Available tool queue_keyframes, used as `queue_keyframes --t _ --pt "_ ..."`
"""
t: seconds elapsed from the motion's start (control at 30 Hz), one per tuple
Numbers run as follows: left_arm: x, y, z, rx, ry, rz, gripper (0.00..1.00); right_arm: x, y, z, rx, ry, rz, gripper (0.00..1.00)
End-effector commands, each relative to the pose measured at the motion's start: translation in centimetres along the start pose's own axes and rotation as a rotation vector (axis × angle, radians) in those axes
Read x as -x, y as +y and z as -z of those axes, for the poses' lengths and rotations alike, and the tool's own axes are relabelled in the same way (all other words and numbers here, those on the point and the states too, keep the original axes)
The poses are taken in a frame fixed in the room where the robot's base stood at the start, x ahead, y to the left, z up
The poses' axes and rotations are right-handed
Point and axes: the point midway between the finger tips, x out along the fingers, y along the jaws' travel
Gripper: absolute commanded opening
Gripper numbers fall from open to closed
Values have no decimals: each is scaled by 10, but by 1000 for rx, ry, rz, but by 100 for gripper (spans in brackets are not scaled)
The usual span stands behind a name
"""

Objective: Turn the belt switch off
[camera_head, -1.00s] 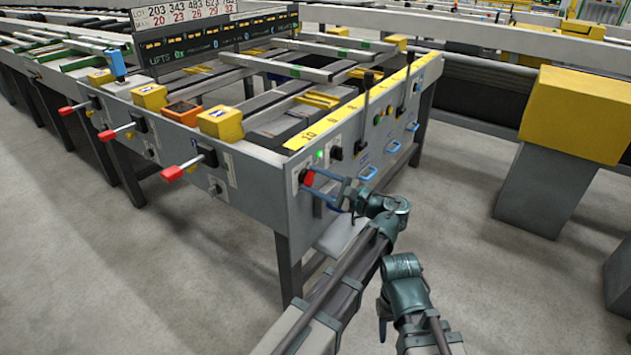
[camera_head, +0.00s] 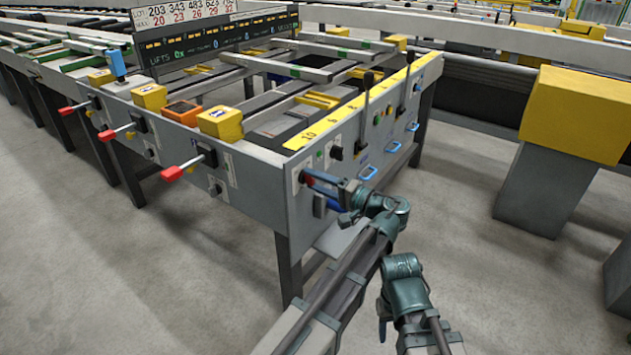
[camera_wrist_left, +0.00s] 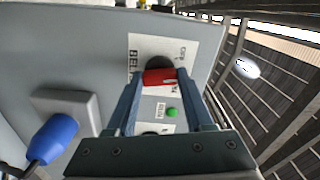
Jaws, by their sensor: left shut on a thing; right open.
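The belt switch is a red knob (camera_wrist_left: 159,77) on a labelled white plate (camera_wrist_left: 150,48) in the left wrist view. My left gripper (camera_head: 312,181) is shut on it, one finger on each side, at the near corner of the table's grey panel. The fingers cover much of the knob in the head view. A green indicator (camera_wrist_left: 172,112) shows between the fingers; in the head view this indicator (camera_head: 320,156) looks dark. My right gripper (camera_head: 384,312) is low in front of the panel, away from the switch; its fingers hardly show.
Black levers (camera_head: 366,95) and blue handles (camera_head: 367,173) line the same panel. Red-tipped levers (camera_head: 178,171) stick out on the left side. A yellow-topped post (camera_head: 575,115) stands right, with bare floor between.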

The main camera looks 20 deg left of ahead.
Motion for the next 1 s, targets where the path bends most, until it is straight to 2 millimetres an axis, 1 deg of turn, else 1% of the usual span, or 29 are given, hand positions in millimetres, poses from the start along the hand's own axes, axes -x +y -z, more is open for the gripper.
queue_keyframes --t 0.3,0.5,0.73,1.0 --pt "0 1 -1 281 -1 -3 0 0 0 0 0 0 0 50" --pt "1 1 -1 419 -2 -3 0 0 0 0 0 0 0 50" --pt "1 1 -1 525 -2 -3 0 0 0 0 0 0 0 50" --pt "1 1 -1 578 -3 -3 0 0 0 0 0 0 0 50"
